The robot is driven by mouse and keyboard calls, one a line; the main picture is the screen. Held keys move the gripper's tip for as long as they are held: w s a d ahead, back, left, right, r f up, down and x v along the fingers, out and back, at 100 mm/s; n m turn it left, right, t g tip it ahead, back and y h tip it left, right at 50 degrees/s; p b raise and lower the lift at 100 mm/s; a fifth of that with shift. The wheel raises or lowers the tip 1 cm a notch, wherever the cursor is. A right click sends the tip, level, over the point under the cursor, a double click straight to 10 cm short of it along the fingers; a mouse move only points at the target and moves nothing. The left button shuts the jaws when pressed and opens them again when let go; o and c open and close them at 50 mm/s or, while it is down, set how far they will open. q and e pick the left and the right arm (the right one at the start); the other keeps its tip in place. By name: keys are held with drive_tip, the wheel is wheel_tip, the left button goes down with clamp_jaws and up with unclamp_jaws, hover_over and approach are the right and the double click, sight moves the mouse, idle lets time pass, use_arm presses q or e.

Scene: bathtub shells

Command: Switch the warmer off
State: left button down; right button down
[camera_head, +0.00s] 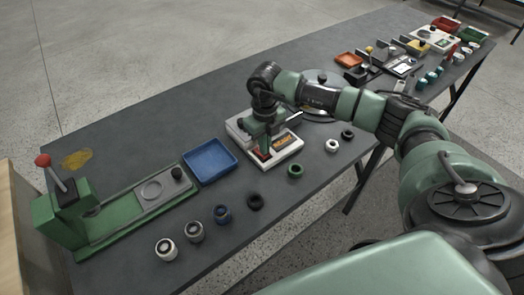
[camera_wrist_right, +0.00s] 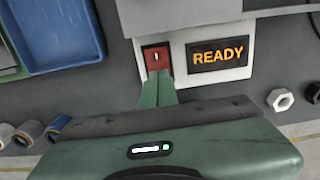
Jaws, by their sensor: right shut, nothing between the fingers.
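The warmer (camera_head: 290,153) is a white box on the dark table. Its front panel, in the wrist view (camera_wrist_right: 238,73), carries a display (camera_wrist_right: 218,54) with the lit amber word READY. Left of the display is a red rocker switch (camera_wrist_right: 156,58) with a white mark on its upper part. My right gripper (camera_head: 261,152) is shut and empty, pointing down at the switch. In the wrist view its fingertips (camera_wrist_right: 157,78) overlap the lower part of the switch; I cannot tell whether they touch it. My left gripper is not in view.
A blue tray (camera_head: 210,161) lies left of the warmer. A green press with a red-knobbed lever (camera_head: 62,220) stands at the far left. Trays and tools crowd the table's far right end.

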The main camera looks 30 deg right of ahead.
drive_tip(key=shift+s+f+b, duration=0.1)
drive_tip(key=shift+f+b, duration=0.2)
drive_tip(key=shift+f, duration=0.2)
drive_tip(key=shift+r, duration=0.2)
drive_tip(key=shift+r+p, duration=0.85)
drive_tip(key=shift+r, duration=0.1)
drive_tip(key=shift+r+p, duration=1.5)
drive_tip(key=shift+r, duration=0.95)
drive_tip(key=shift+f, duration=0.1)
